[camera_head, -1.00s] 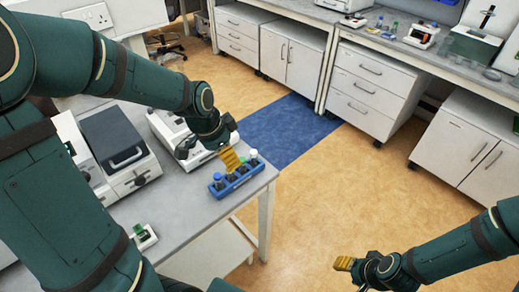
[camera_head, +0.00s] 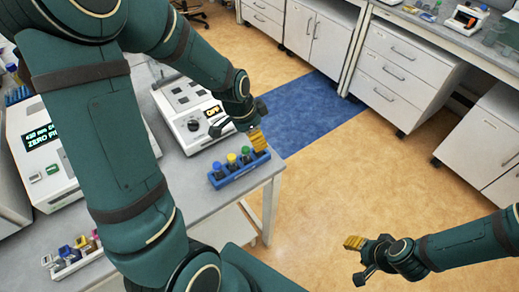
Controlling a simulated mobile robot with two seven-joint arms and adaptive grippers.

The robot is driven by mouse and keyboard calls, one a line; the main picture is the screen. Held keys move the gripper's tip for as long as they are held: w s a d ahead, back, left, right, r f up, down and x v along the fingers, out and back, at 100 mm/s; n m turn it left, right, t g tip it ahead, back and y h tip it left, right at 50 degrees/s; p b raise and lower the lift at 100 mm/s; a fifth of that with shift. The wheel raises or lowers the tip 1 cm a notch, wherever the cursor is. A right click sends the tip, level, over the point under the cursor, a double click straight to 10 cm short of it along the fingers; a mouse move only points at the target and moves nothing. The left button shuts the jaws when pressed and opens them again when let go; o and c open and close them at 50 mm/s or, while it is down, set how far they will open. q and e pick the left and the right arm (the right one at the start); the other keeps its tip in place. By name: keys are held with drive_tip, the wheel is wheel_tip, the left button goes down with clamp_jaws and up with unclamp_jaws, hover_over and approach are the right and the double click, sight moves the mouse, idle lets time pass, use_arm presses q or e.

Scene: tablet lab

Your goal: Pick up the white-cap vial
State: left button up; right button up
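A blue rack (camera_head: 238,173) stands near the right corner of the grey bench. It holds upright vials: one with a blue cap (camera_head: 216,166), one with a yellow cap (camera_head: 231,158) and one with a green cap (camera_head: 245,149). I see no white-cap vial; the rack's far right end is partly covered by my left gripper. My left gripper (camera_head: 257,139) points down at that end with its yellow fingers. Whether they are open or touch anything cannot be told. My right gripper (camera_head: 354,243) is over open floor, away from the bench, its finger gap not visible.
A white device with a dark knob (camera_head: 192,125) stands just behind the rack. A larger machine with a display (camera_head: 40,140) is at the left. A small rack of coloured vials (camera_head: 70,258) is at the lower left. Floor right of the bench is clear.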

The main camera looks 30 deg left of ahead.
use_arm(q)
drive_tip(key=shift+d+b+x, duration=0.15)
drive_tip(key=shift+x, duration=1.2)
drive_tip(key=shift+d+b+x, duration=0.15)
drive_tip(key=shift+x, duration=1.25)
drive_tip(key=shift+w, duration=0.1)
drive_tip(key=shift+r, duration=0.1)
clamp_jaws()
